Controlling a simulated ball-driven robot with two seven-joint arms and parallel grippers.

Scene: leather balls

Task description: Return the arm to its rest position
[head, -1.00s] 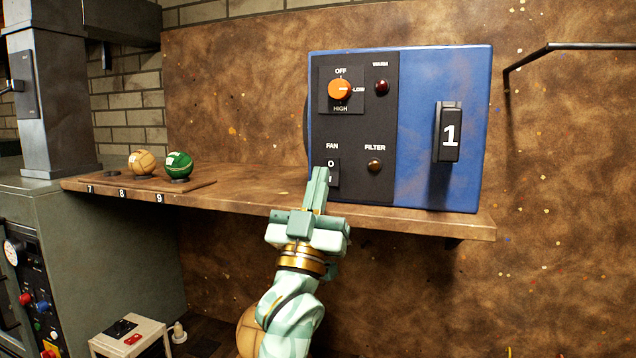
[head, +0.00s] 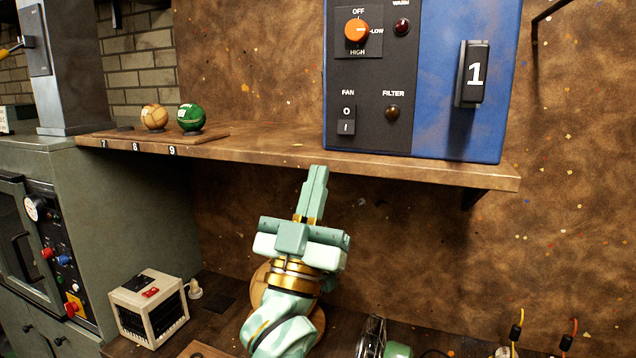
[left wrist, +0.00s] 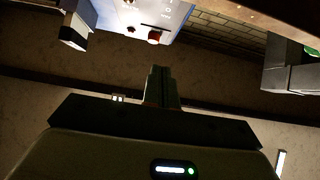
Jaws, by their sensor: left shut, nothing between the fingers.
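My left gripper (head: 314,192) is mint green and shut, with nothing between its fingers. In the head view it points up and away, its tips in front of the wall just below the front edge of the shelf (head: 420,171), near the blue control box. In the left wrist view its closed fingers (left wrist: 158,85) show at the middle, with no object at them. My right gripper is not in view.
The blue control box (head: 420,130) has an orange knob (head: 357,30) and a fan switch (head: 346,120). A tan ball (head: 154,117) and a green ball (head: 191,118) sit on the shelf's left. A small white heater-like box (head: 148,308) stands low at left.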

